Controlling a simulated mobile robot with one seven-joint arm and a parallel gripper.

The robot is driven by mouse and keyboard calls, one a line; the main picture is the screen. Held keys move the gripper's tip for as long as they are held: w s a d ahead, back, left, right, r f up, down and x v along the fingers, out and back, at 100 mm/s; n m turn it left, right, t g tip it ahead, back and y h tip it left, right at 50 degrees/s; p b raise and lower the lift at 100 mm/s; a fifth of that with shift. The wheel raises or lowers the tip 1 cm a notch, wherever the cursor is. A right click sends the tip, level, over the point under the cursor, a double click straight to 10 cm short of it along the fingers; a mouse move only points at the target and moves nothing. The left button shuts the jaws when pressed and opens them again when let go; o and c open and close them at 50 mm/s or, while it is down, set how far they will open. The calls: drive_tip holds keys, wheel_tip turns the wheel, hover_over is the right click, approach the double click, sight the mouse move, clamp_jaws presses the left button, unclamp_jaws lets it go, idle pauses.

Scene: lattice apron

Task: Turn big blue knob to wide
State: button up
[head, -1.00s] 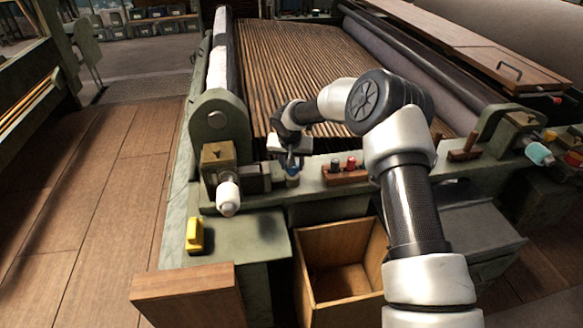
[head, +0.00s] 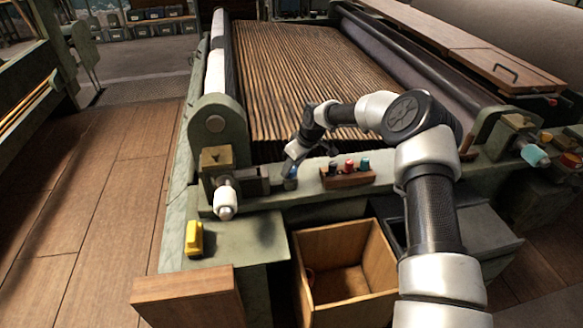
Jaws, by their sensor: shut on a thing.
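The blue knob (head: 288,172) stands on a grey base on the green front rail, left of a small wooden block. Only part of its blue shows, because my fingers cover much of it. My gripper (head: 291,165) is shut on it. The gripper leans, with its wrist up and to the right of the knob. The knob's markings and which setting it points to are too small and too hidden to read.
The wooden block (head: 346,179) carries black, red and teal knobs close to the right. A white-handled crank (head: 226,204) sticks out at left. A yellow block (head: 194,238) lies on the green ledge. An open wooden box (head: 378,250) stands below the rail.

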drive_tip(key=n+b, duration=0.1)
drive_tip(key=n+g, duration=0.1)
drive_tip(key=n, duration=0.1)
drive_tip(key=n+y+b, duration=0.1)
drive_tip(key=shift+w+d+f+n+g+b, duration=0.1)
drive_tip(key=shift+w+f+n+g+b, duration=0.05)
drive_tip(key=shift+f+n+g+b, duration=0.15)
drive_tip(key=n+b, duration=0.1)
drive_tip(key=n, duration=0.1)
drive_tip(key=n+g+b, duration=0.1)
drive_tip(key=n, duration=0.1)
drive_tip(key=shift+w+r+g, duration=0.1)
drive_tip(key=shift+r+g, duration=0.1)
drive_tip(key=shift+g, duration=0.1)
drive_tip(key=shift+n, duration=0.5)
drive_tip(key=o, duration=1)
drive_tip(key=shift+d, duration=0.1)
drive_tip(key=shift+r, duration=0.1)
drive_tip(key=shift+p+v, duration=5.35)
drive_tip(key=shift+v, duration=0.65)
